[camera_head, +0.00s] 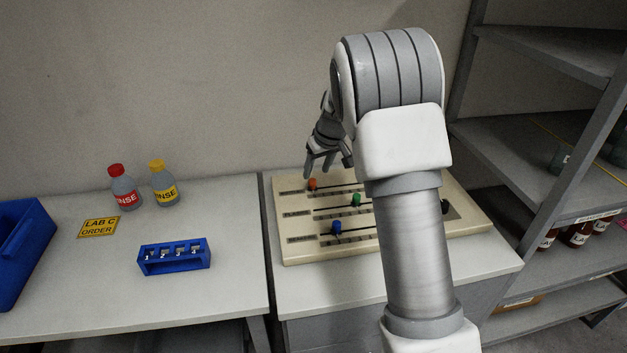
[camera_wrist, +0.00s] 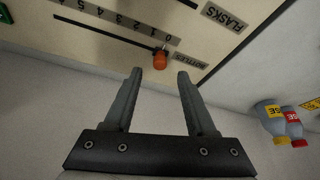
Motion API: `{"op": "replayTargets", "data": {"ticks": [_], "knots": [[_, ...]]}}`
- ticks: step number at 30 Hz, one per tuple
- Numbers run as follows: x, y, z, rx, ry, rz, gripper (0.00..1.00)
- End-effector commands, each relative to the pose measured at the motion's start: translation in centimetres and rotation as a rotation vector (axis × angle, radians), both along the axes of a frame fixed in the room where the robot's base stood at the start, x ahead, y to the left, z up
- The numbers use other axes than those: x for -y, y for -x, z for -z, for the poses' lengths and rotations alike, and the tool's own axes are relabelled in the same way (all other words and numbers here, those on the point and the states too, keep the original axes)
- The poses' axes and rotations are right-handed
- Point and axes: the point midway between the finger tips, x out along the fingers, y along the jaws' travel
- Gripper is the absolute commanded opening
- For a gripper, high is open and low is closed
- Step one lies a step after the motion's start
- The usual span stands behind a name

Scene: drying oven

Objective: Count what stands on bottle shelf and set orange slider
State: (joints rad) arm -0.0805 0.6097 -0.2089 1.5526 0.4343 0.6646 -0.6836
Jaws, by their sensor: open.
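The orange slider (camera_head: 312,184) sits at the left end of the top slot on the beige panel (camera_head: 300,248). In the wrist view the orange slider (camera_wrist: 160,60) is at the 0 end of its scale, beside the label BOTTLES (camera_wrist: 188,60). My gripper (camera_head: 324,168) is over the panel's upper left; in the wrist view my open gripper (camera_wrist: 159,72) has its fingertips on either side of the slider's line, with nothing held. Dark red-brown bottles (camera_head: 577,236) with white labels stand on a rack shelf at right. Part of that row is hidden by the rack post, so the full number cannot be told.
A green slider (camera_head: 355,199) and a blue slider (camera_head: 336,227) sit lower on the panel. Glassware (camera_head: 560,159) stands on the rack's middle shelf. The left table holds two rinse bottles (camera_head: 124,188), a blue holder (camera_head: 174,258) and a blue bin (camera_head: 22,245).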

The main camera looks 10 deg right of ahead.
Motion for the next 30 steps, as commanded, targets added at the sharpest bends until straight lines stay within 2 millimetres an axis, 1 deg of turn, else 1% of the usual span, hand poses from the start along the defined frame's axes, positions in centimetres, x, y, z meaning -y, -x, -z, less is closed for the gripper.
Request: {"op": "replayTargets", "data": {"ticks": [1, 3, 6, 9, 13, 21, 26, 30], "knots": [[-0.1, -0.4, 1.1, -0.002, 0.001, -0.001, 0.56], [-0.3, -0.8, 2.2, -0.002, 0.001, 0.000, 0.56], [-0.4, -1.4, 3.5, -0.001, 0.002, -0.001, 0.56], [-0.5, -1.7, 4.3, 0.001, 0.001, 0.000, 0.56], [-0.6, -1.9, 4.8, 0.001, 0.000, 0.000, 0.56], [-0.6, -2.0, 4.9, 0.001, 0.000, 0.000, 0.56], [-0.6, -2.0, 4.8, 0.001, 0.000, 0.000, 0.27], [-0.6, -2.0, 4.8, 0.001, 0.000, 0.000, 0.02]]}}
